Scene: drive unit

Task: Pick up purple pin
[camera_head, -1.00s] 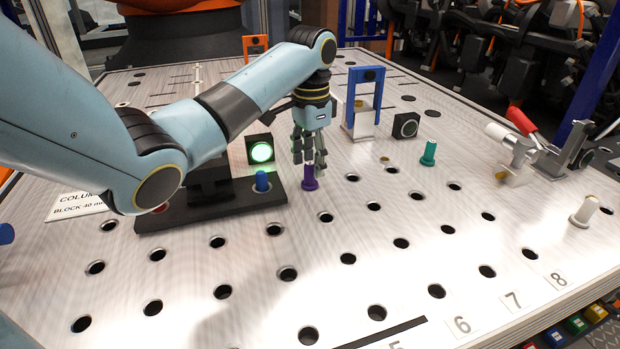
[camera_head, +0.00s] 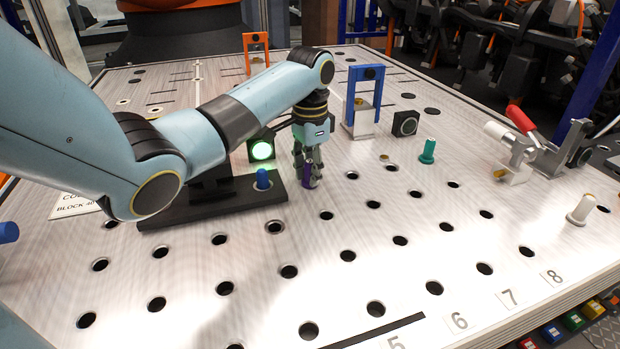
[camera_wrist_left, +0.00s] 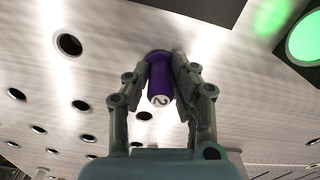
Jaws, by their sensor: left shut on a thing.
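The purple pin (camera_head: 306,173) is between the fingers of my left gripper (camera_head: 308,178) in the head view, just right of the black base plate. In the left wrist view the purple pin (camera_wrist_left: 159,82) shows a pale end marked "2". Both fingers of the left gripper (camera_wrist_left: 160,88) press on its sides. I cannot tell whether the pin's far end still touches the panel. My right gripper is not in view.
A blue pin (camera_head: 262,180) stands on the black base plate (camera_head: 215,207) close to the left. A lit green button (camera_head: 262,150), a blue arch (camera_head: 366,88), a teal pin (camera_head: 428,152) and a toggle clamp (camera_head: 520,150) stand around. The perforated panel (camera_head: 330,285) is open in front.

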